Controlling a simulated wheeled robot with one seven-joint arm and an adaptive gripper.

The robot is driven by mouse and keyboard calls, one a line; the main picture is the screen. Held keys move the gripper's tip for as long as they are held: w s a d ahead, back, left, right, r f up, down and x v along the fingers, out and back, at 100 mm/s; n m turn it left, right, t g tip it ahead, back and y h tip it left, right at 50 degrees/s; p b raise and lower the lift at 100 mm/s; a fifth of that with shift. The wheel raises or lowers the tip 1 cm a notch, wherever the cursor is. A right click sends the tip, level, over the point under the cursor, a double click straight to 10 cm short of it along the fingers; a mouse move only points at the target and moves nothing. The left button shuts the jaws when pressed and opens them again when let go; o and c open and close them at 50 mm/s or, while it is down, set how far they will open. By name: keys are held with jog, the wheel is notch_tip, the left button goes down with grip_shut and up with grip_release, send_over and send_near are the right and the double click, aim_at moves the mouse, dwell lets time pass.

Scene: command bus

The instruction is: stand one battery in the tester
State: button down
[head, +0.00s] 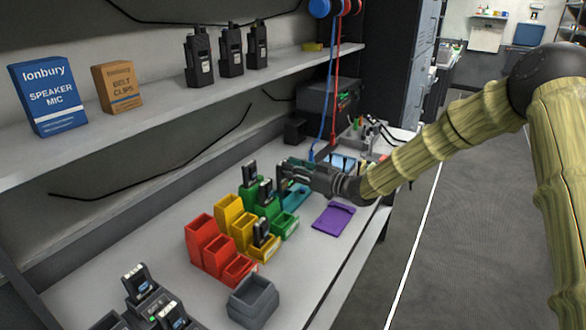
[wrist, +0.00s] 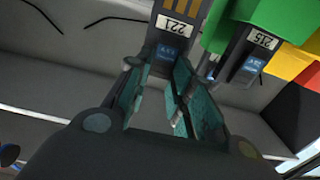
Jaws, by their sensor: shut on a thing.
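My gripper (head: 284,172) is over the teal and green bins in the middle of the bench. In the wrist view its teal-lined fingers (wrist: 168,75) are shut on a dark battery (wrist: 172,45) labelled 221. That battery is hard to make out in the head view. Another battery (wrist: 250,60), labelled 215, shows beside it against a green bin. Other batteries stand in a green bin (head: 250,173) and in the yellow bin (head: 262,232). Dark docks with devices or batteries (head: 150,302) stand at the front left. I cannot tell which thing is the tester.
Red bins (head: 205,245), yellow bins (head: 232,212) and a grey bin (head: 253,302) line the bench. A purple pouch (head: 334,217) lies at the front edge. Radios (head: 231,52) and boxes (head: 47,95) stand on the shelf above. Blue and red cords hang behind my gripper.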

aim_at(285, 180)
jog(key=shift+f+b, duration=1.15)
jog(key=shift+f, duration=1.2)
jog(key=shift+f, duration=0.25)
jog(key=c, duration=1.2)
grip_release()
jog(key=shift+o, duration=0.2)
jog(key=shift+d, duration=0.1)
jog(key=v, duration=1.2)
